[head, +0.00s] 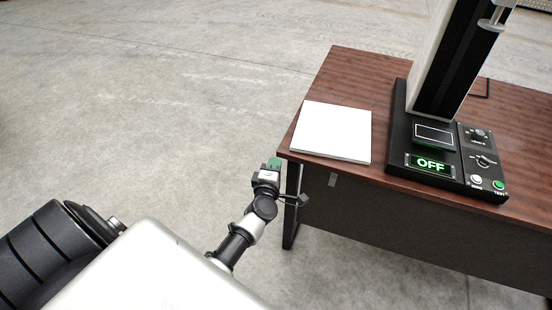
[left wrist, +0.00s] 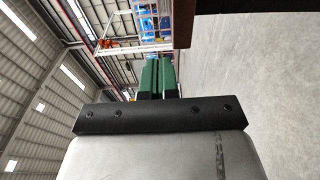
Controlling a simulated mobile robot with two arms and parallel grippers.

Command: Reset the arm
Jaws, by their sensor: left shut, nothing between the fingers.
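My left arm reaches in from the lower left in the head view. Its gripper (head: 274,163) has green fingertips and is just off the left edge of the brown desk (head: 330,80). In the left wrist view the green fingers (left wrist: 158,75) are together, with nothing between them. My right gripper is in neither view.
A white square pad (head: 332,131) lies on the desk's near left corner. Beside it stands a black machine with a tall column (head: 446,60), a green "OFF" display (head: 431,163), knobs and buttons. The concrete floor (head: 170,100) left of the desk is clear.

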